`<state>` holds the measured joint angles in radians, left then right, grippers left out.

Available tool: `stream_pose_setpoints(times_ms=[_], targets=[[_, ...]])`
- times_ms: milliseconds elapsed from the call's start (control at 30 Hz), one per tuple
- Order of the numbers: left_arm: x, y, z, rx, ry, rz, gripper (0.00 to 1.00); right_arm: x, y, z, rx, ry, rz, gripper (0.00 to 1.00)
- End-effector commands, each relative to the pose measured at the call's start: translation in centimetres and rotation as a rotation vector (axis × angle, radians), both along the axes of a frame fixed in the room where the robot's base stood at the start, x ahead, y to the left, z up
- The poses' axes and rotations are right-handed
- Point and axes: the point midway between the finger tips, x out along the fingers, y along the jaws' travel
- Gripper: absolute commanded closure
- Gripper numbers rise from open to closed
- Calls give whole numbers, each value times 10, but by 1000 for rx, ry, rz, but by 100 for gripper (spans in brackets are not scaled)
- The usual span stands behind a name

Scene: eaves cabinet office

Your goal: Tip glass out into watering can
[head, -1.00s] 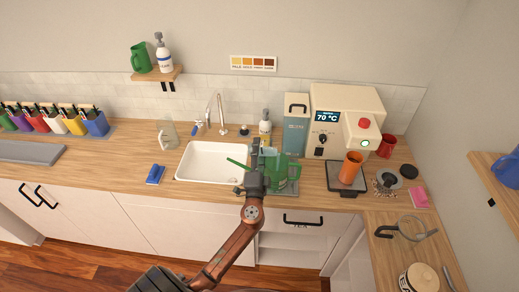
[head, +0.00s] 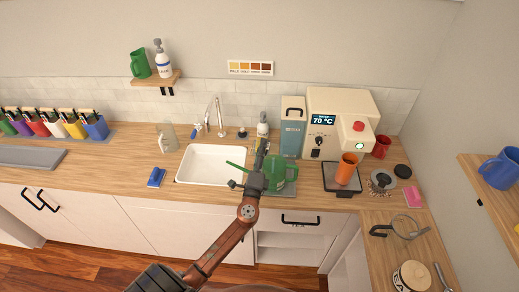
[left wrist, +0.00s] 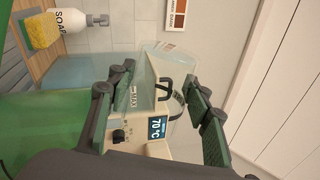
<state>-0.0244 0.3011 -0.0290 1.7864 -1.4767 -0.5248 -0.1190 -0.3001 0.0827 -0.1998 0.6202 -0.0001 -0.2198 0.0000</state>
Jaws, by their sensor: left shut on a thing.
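The green watering can (head: 283,170) stands on the counter just right of the sink, its spout pointing left. My left gripper (head: 262,148) is beside the can's left side, partly in front of it. In the left wrist view, my left gripper (left wrist: 166,88) is shut on a clear glass (left wrist: 158,62) between its two fingers. The glass is hard to make out in the head view, and I cannot tell its tilt or contents there. Green of the can (left wrist: 35,135) fills the lower left of the wrist view. My right gripper is not in view.
The white sink (head: 210,164) lies left of the can. A soap bottle (head: 262,124), a blue-grey box (head: 292,128) and the coffee machine (head: 335,105) stand behind and right. An orange cup (head: 346,168) is on the scale. A clear jug (head: 168,138) stands left of the sink.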

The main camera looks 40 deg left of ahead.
Motion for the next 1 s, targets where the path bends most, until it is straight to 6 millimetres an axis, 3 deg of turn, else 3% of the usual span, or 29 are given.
stream_pose_setpoints(times_ms=[400, 1000], targets=[[3, -5, 8, 108, 57, 0, 87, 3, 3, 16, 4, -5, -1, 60], [4, -7, 8, 142, 76, 1, 87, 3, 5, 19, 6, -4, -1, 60]])
